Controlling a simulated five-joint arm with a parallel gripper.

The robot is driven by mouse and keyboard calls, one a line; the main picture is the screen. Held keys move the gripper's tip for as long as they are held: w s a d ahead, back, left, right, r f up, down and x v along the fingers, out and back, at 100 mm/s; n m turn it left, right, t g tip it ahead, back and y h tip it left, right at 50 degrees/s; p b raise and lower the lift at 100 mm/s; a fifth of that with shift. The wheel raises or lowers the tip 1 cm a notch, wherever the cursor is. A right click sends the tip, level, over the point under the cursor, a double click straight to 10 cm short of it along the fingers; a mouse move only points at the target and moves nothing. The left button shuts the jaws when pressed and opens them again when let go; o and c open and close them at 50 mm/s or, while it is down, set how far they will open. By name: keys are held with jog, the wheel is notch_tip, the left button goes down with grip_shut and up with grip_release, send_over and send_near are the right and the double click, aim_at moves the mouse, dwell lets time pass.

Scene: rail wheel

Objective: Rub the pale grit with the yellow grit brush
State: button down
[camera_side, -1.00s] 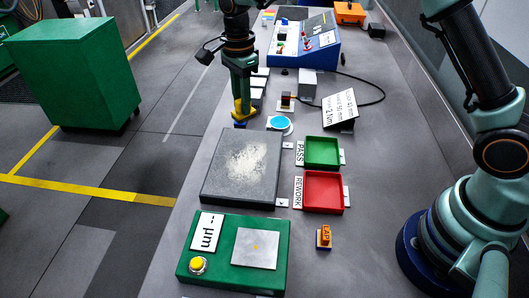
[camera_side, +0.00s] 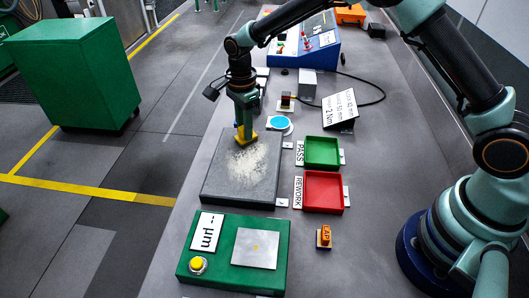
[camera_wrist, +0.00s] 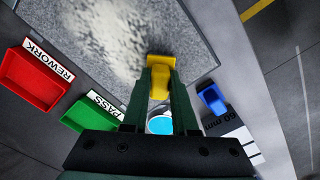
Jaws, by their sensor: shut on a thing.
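The pale grit (camera_side: 247,163) lies as a loose speckled patch on the dark grey slab (camera_side: 222,190). It also shows in the wrist view (camera_wrist: 112,40), along the slab's upper middle. My gripper (camera_side: 244,124) is over the slab's far edge, pointing down. It is shut on the yellow grit brush (camera_side: 246,137), which also shows between the fingers in the wrist view (camera_wrist: 161,76). The brush is at the far end of the grit patch. I cannot tell whether its underside touches the slab or grit.
A green PASS tray (camera_side: 322,152) and a red REWORK tray (camera_side: 323,191) stand right of the slab. A green gauge box (camera_side: 220,275) with a yellow button is in front. An orange LAP block (camera_side: 324,236) stands at right. A cyan disc (camera_side: 279,123) lies behind.

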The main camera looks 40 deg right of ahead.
jog(key=shift+s+a, duration=0.9)
jog(key=shift+a, duration=0.1)
jog(key=shift+s+a, duration=3.65)
jog(key=shift+s, duration=0.6)
jog(key=shift+s+d, duration=0.15)
jog(key=shift+d, duration=0.15)
jog(key=shift+w+d, duration=4.8)
jog(key=shift+w, duration=0.1)
jog(key=shift+s+d, duration=0.4)
jog(key=shift+d, duration=0.15)
jog(key=shift+s+a+r, duration=0.1)
jog(key=shift+s+a, duration=4.9)
jog(key=shift+a, duration=0.1)
notch_tip(320, 180, up, 8)
